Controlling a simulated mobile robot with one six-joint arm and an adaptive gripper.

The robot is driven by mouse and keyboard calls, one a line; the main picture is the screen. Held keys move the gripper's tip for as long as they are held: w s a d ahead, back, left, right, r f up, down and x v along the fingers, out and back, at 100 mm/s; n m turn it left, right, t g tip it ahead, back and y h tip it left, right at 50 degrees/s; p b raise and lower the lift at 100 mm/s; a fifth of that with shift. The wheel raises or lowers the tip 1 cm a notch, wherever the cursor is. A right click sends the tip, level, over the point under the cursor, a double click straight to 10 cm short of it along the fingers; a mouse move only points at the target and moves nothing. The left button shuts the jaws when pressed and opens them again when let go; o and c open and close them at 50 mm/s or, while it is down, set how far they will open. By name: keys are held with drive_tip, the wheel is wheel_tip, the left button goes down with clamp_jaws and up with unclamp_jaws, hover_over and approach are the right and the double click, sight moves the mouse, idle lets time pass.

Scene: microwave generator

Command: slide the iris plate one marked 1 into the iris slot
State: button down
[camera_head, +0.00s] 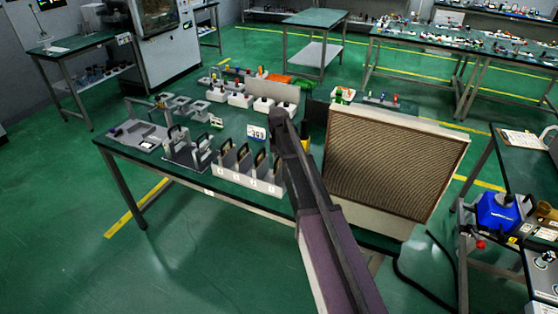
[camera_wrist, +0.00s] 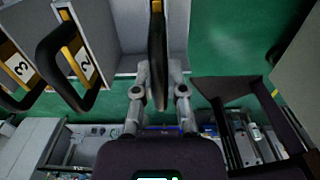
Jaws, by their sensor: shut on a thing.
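My gripper (camera_wrist: 158,72) is shut on the black handle (camera_wrist: 157,45) of a plate with a yellow top strip, seen nearly edge-on in the wrist view. Its number does not show. The plate is at the right end of a light grey rack (camera_wrist: 122,62). Plates marked 2 (camera_wrist: 83,62) and 3 (camera_wrist: 20,66), with black handles, stand to its left. In the head view the rack (camera_head: 236,182) is at the table's front edge, and my arm hides the gripper. A grey fixture with black handles (camera_head: 186,150) stands left of the rack; I cannot tell whether it has the iris slot.
A large box with a brown mesh face (camera_head: 395,165) stands just right of my arm. White blocks (camera_head: 240,100) and small parts stand at the back of the green table. A flat grey fixture (camera_head: 138,134) lies at the left end.

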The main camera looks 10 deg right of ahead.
drive_tip(key=shift+d+r+p, duration=0.1)
drive_tip(key=shift+r+p, duration=0.1)
drive_tip(key=shift+p, duration=0.1)
idle(0.4)
drive_tip(key=shift+r+p, duration=0.7)
drive_tip(key=shift+r, duration=0.05)
wheel_tip(320, 180, up, 10)
drive_tip(key=p, duration=0.9)
drive_tip(key=shift+f+p, duration=0.15)
drive_tip(key=shift+p, duration=0.2)
idle(0.9)
idle(0.6)
drive_tip(key=s+r+m+p, duration=0.2)
drive_tip(key=s+m, duration=0.1)
drive_tip(key=m, duration=0.8)
drive_tip(key=s+r+m+p, duration=0.3)
drive_tip(key=m, duration=0.8)
drive_tip(key=shift+s+r, duration=0.2)
drive_tip(key=shift+s, duration=0.2)
